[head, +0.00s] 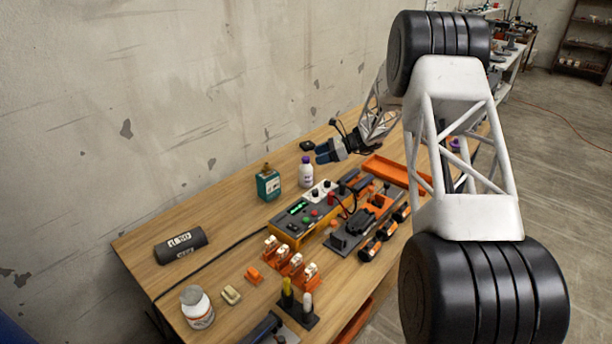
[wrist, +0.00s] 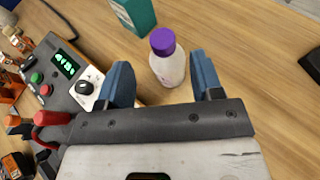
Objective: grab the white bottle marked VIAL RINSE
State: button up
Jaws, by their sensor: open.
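A white bottle with a purple cap (head: 306,174) stands upright on the wooden table near the wall side; its marking cannot be read. It also shows in the wrist view (wrist: 170,68), ahead of and between the two blue fingers. My gripper (head: 324,152) is open, with its blue fingers just above and to the right of the bottle in the head view. In the wrist view my gripper (wrist: 161,78) has an empty gap, and no finger clearly touches the bottle. A white jar with a grey lid (head: 198,309) stands at the table's front left.
A green box (head: 268,184) stands just left of the bottle. A control box with knobs and a green display (head: 302,212) lies close in front of it. An orange tray (head: 398,172) is to the right. A small black item (head: 307,145) lies behind.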

aim_at(302, 167)
jog(key=shift+a, duration=0.1)
dwell(0.3)
jog(key=shift+x, duration=1.25)
jog(key=shift+f, duration=0.1)
jog(key=shift+x, duration=2.55)
jog(key=shift+w, duration=0.1)
jog(key=shift+c, duration=0.3)
jog(key=shift+f, duration=0.1)
grip_shut()
